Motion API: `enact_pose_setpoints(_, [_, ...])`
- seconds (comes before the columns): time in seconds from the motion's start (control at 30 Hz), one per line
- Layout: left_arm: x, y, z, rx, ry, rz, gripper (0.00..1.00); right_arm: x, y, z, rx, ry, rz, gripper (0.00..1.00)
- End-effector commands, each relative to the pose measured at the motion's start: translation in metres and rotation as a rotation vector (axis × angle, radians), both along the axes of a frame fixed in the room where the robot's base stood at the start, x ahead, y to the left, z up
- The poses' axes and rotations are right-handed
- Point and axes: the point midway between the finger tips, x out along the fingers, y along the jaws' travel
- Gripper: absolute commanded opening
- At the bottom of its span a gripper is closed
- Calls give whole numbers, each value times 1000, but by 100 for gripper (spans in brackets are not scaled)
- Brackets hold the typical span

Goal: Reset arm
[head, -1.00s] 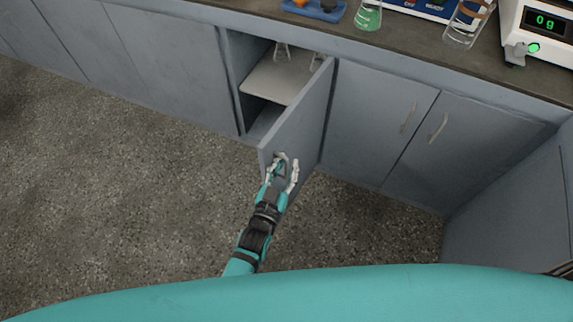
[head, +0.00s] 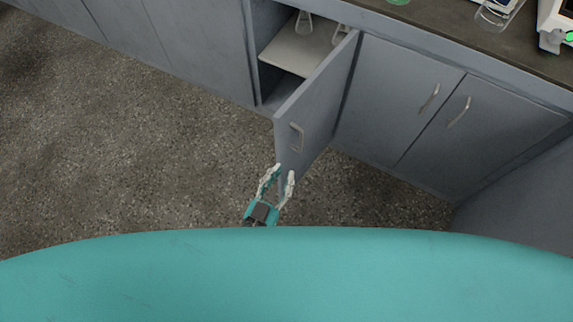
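My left gripper (head: 277,180) is low in the middle of the head view, just in front of my teal body. Its two pale fingers are spread apart with nothing between them. It is below and apart from the handle (head: 296,138) of a grey cabinet door (head: 318,105) that stands open. My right gripper is not in view.
The open cabinet (head: 258,55) has a pale shelf (head: 290,55) with glass flasks (head: 304,24) on it. Closed cabinet doors (head: 395,95) stand to the right. A dark counter (head: 430,27) runs above. The speckled floor (head: 130,150) on the left is clear.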

Motion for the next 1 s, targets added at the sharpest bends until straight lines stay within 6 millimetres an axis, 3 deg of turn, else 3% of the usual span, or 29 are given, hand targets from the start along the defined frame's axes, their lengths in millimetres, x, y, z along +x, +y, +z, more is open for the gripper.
enact_pose_setpoints(0.53, [0, 0, 0, 0, 0, 0, 20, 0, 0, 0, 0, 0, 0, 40])
enact_pose_setpoints(0.63, [0, 4, -11, 17, 33, 3, 20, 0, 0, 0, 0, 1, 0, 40])
enact_pose_setpoints(0.77, [-2, 22, -64, 92, 194, 17, 20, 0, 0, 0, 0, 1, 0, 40])
enact_pose_setpoints(0.87, [-12, 51, -127, 183, 402, 42, 20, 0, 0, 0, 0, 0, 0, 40])
enact_pose_setpoints(1.0, [-46, 100, -206, 293, 709, 90, 20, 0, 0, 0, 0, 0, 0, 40])
